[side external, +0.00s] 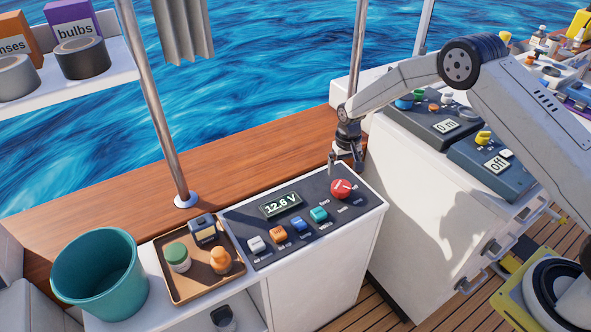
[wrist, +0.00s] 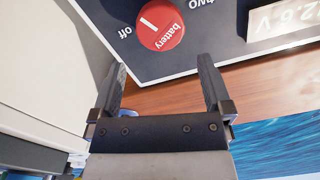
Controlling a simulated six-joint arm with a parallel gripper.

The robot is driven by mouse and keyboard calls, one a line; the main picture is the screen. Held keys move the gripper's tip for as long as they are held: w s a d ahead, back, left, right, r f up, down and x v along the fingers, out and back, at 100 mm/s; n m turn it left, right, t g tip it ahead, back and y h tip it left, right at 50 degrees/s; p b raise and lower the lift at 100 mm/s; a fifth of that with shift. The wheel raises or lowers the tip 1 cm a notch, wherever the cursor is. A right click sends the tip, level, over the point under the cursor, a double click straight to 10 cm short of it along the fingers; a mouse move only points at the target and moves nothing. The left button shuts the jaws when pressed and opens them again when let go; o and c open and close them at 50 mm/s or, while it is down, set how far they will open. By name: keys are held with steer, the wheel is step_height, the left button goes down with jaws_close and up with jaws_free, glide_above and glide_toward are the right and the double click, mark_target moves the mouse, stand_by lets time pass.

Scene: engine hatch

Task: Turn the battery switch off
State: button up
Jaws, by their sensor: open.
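The battery switch is a round red knob (side external: 341,189) at the far right corner of the dark panel (side external: 330,222). In the wrist view the red knob (wrist: 161,24) has a white line and the word "battery". The line slants from upper left to lower right. The "off" label (wrist: 125,32) is left of the knob, and "two" (wrist: 200,3) is at its upper right. My gripper (side external: 346,167) hangs just behind and above the knob. In the wrist view my open gripper (wrist: 162,64) is empty, with the knob beyond its fingertips, not between them.
A display (side external: 281,204) reads 12.6 V beside several coloured rocker switches (side external: 278,234). A brown tray (side external: 176,291) with small items and a teal bucket (side external: 98,276) stand to the left. Two more instrument boxes (side external: 490,160) are at the right. The wooden ledge (side external: 130,235) behind is mostly clear.

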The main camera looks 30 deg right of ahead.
mark_target(341, 186)
steer(key=shift+f, duration=3.6)
steer(key=c, duration=1)
steer(key=shift+n, duration=0.5)
steer(key=n, duration=1.1)
